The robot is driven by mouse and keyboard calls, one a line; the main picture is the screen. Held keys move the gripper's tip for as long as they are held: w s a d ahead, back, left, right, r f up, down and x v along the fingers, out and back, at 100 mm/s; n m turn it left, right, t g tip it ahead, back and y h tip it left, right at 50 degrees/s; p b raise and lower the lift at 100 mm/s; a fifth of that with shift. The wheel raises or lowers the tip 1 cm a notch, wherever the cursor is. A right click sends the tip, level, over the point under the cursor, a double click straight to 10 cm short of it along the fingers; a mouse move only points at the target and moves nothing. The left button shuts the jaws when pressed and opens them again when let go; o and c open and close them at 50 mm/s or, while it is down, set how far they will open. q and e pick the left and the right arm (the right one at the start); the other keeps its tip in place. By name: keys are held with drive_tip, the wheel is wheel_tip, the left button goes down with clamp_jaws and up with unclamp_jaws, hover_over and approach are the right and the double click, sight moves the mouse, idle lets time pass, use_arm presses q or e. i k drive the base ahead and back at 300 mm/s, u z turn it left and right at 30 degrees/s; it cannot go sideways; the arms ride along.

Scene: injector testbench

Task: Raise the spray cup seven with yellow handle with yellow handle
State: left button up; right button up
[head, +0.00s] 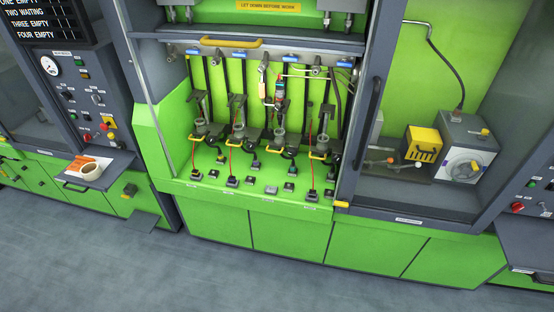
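Several grey spray cups stand in a row inside the green test bay. The leftmost cup (202,128) has a yellow handle (195,138) at its front. Another cup (239,130) has a yellow handle (236,143) below it. A third cup (279,135) stands right of centre, and the rightmost cup (322,142) has a yellow handle (318,156). I cannot read which one is number seven. The cups sit low, below hanging dark hoses. Neither of my grippers is in view.
A yellow bar handle (231,42) is at the bay's upper edge. A red-and-green injector (279,88) hangs mid-bay. Several small black connectors (233,182) sit on the front ledge. The grey floor (150,265) in front is clear.

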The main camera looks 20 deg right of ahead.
sight(282, 138)
drive_tip(key=u, duration=1.05)
drive_tip(key=i, duration=0.75)
drive_tip(key=z, duration=0.4)
